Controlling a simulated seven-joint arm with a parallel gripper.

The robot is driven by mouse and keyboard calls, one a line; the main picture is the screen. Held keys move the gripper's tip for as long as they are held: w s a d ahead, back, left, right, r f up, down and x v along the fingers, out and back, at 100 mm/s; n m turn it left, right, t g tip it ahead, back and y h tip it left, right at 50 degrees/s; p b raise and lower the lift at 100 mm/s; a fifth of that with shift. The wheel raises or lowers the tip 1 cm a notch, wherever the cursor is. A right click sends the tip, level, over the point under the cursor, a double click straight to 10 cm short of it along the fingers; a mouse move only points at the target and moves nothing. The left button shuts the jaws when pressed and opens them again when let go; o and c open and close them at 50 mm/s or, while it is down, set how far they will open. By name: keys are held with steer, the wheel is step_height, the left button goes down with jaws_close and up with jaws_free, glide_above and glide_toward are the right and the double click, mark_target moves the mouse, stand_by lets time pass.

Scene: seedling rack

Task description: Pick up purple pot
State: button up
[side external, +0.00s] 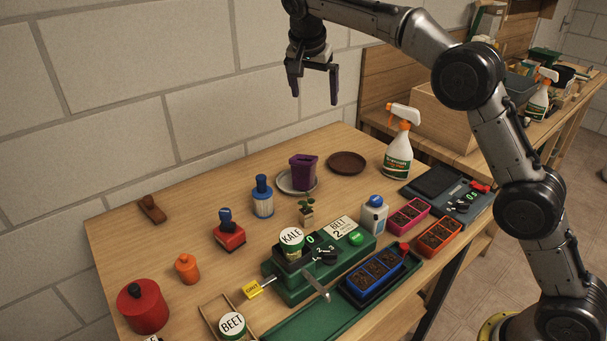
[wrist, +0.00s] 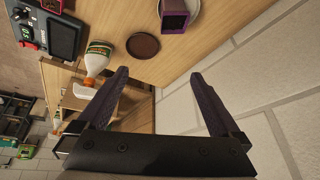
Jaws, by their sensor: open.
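The purple pot (side external: 303,172) stands upright on a light grey saucer (side external: 283,184) toward the back of the wooden table in the side view. In the wrist view the pot (wrist: 174,17) shows at the top edge, partly cut off, with its saucer (wrist: 193,10) beside it. My gripper (side external: 315,98) is open and empty, high above the table near the wall. It is above the pot and apart from it. In the wrist view its two dark fingers (wrist: 162,88) are spread wide with nothing between them.
A brown saucer (side external: 346,162) lies right of the pot, and a spray bottle (side external: 398,150) stands farther right. A blue-capped bottle (side external: 262,198) stands left of it. A green machine (side external: 312,265) and seedling trays (side external: 375,277) fill the front. The block wall (side external: 180,90) is close behind.

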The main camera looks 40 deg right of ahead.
steer(key=w+a+f, duration=0.2)
steer(key=w+f, duration=0.2)
steer(key=f, duration=0.3)
steer(key=g, duration=0.1)
glide_toward(303, 171)
steer(key=shift+n+g, duration=0.3)
steer(key=shift+n, duration=0.1)
steer(key=w+d+f, duration=0.1)
steer(key=f, duration=0.1)
steer(key=d+f, duration=0.1)
steer(key=w+d+f, duration=0.1)
steer(key=f, duration=0.1)
steer(key=shift+w+f, duration=0.35)
steer(key=shift+x, duration=2.95)
steer(key=shift+r, duration=0.15)
steer(key=c, duration=1.6)
